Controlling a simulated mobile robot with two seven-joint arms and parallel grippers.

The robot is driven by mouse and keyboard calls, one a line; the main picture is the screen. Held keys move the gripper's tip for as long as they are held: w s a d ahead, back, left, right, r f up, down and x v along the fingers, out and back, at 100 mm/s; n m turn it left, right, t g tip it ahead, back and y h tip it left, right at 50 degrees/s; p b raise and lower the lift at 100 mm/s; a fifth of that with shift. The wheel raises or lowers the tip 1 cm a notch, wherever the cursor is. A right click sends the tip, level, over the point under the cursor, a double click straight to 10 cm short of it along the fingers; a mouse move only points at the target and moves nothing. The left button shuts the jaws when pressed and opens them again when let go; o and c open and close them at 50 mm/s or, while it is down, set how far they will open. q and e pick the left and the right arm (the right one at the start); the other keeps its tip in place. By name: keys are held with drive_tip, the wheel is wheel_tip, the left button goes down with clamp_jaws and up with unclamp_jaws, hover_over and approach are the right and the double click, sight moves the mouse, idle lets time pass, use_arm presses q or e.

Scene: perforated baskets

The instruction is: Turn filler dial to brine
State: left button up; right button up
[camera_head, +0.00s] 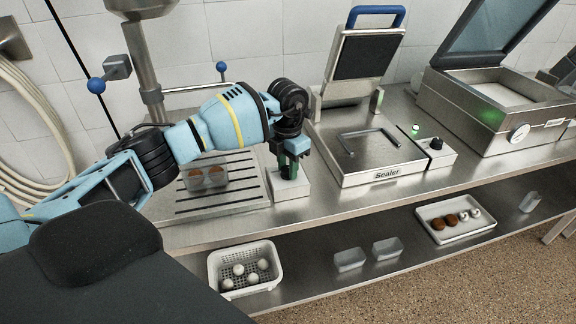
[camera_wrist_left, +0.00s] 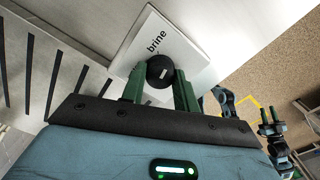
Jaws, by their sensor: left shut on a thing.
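The filler dial is a round black knob (camera_wrist_left: 160,71) with a small pale mark, on a white box (camera_wrist_left: 180,40) printed "brine". In the head view the white box (camera_head: 292,190) stands at the right edge of the slotted tray. My left gripper (camera_head: 289,172) reaches down over the box. In the left wrist view its green fingers (camera_wrist_left: 160,88) are on both sides of the knob, shut on it. The gripper hides the knob in the head view. My right gripper (camera_wrist_left: 268,122) shows small at the right of the left wrist view, its fingers apart; it is out of the head view.
A clear container (camera_head: 205,178) with brown pieces sits on the slotted tray (camera_head: 220,200) under the nozzle column. The sealer (camera_head: 372,160) stands close to the right of the box. A basket (camera_head: 277,273) of white balls and a white tray (camera_head: 455,233) are on the lower shelf.

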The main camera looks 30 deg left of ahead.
use_arm(q)
drive_tip(key=m, duration=0.3)
drive_tip(key=shift+m, duration=0.4)
drive_tip(key=m+b, duration=0.1)
drive_tip(key=m, duration=0.2)
drive_tip(key=shift+m, duration=0.3)
drive_tip(key=m, duration=0.3)
drive_tip(key=shift+m, duration=0.4)
use_arm(e)
drive_tip(key=shift+s+f, duration=0.3)
drive_tip(key=shift+f, duration=0.2)
drive_tip(key=shift+s+f, duration=0.25)
drive_tip(key=shift+f, duration=0.2)
use_arm(q)
drive_tip(key=shift+m, duration=0.4)
drive_tip(key=o, duration=1)
drive_tip(key=shift+c, duration=0.2)
drive_tip(key=shift+r+b, duration=0.4)
drive_tip(key=shift+r, duration=3.5)
use_arm(e)
drive_tip(key=shift+s+f, duration=0.25)
drive_tip(key=shift+f, duration=0.05)
use_arm(q)
drive_tip(key=shift+f, duration=0.1)
